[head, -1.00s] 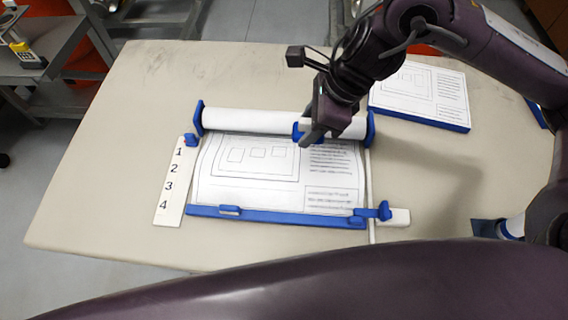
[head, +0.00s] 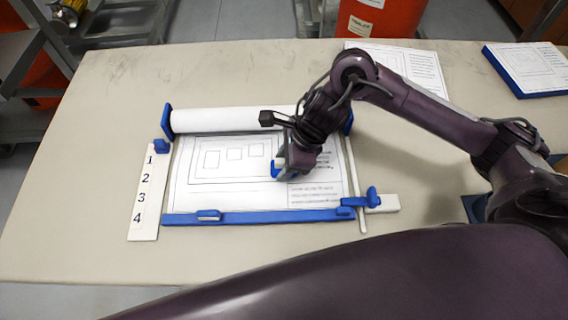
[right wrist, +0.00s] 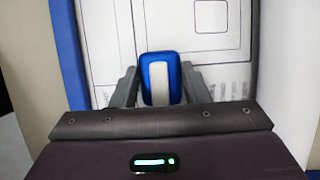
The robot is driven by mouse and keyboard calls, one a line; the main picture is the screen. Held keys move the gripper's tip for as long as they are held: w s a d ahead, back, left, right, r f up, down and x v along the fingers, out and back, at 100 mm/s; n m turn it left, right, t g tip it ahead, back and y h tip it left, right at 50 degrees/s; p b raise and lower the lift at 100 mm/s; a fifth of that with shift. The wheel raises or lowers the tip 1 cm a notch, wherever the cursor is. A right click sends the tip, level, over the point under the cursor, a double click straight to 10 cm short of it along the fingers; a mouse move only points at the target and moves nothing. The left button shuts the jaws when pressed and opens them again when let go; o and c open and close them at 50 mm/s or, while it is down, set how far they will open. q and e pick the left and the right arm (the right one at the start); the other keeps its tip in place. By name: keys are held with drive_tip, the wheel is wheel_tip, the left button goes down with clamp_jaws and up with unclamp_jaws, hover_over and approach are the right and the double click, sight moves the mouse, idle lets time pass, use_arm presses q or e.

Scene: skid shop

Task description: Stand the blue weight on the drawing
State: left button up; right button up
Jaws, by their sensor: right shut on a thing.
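The drawing (head: 215,185) lies flat on the table as a printed sheet, coming from under a white roll (head: 230,118). The blue weight (right wrist: 152,75), a small rounded block with a white stripe, is between the fingers of my right gripper (right wrist: 160,90). In the head view the right gripper (head: 284,170) is shut on the weight (head: 275,169) over the right-middle part of the drawing, partly hiding it. I cannot tell whether the weight touches the paper. My left gripper is not in view.
A blue bar (head: 260,216) with a slider (head: 373,197) runs along the drawing's near edge. A white strip numbered 1 to 4 (head: 143,195) lies left. A blue-edged pad (head: 527,68) and another printed sheet (head: 425,70) lie at the back right. The table's left side is clear.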

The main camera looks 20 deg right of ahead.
drive_tip(key=shift+f, duration=0.45)
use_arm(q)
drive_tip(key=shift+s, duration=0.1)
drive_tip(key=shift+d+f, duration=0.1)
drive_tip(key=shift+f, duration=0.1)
use_arm(e)
drive_tip(key=shift+f, duration=0.15)
drive_tip(key=o, duration=1.2)
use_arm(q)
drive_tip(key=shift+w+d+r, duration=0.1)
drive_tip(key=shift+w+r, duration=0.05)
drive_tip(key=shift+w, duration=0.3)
